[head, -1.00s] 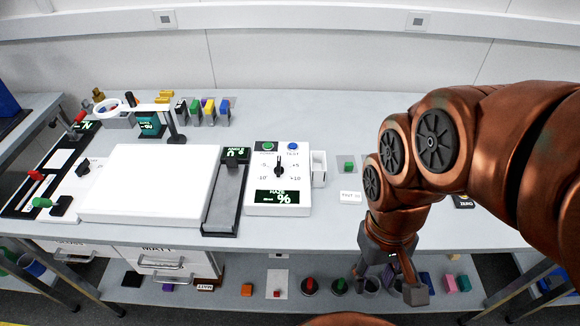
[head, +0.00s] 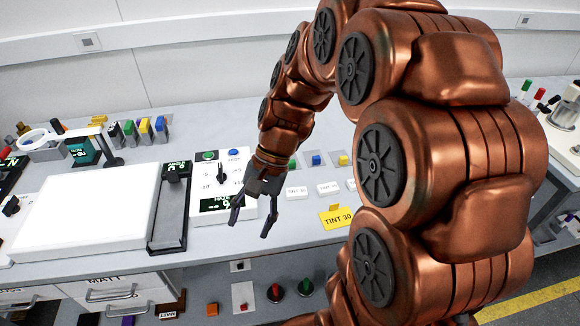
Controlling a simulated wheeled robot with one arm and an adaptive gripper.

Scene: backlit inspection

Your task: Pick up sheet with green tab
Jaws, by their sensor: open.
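A small green piece (head: 292,163) shows at the table's back, partly hidden by my wrist, behind a white card (head: 297,191) marked TINT. I cannot tell whether it is the tab of a sheet. Another green-faced piece (head: 131,130) stands in a row of coloured upright pieces at the back left; no sheet is clear there either. My gripper (head: 252,222) is open and empty, pointing down over the table's front edge, in front of the white dial panel (head: 232,168) and left of the white card.
A blue piece (head: 316,160) and a yellow piece (head: 342,160) stand right of the green one. A yellow TINT 30 card (head: 337,217) lies near the front edge. A large white panel (head: 88,208) fills the left. My arm hides much of the right side.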

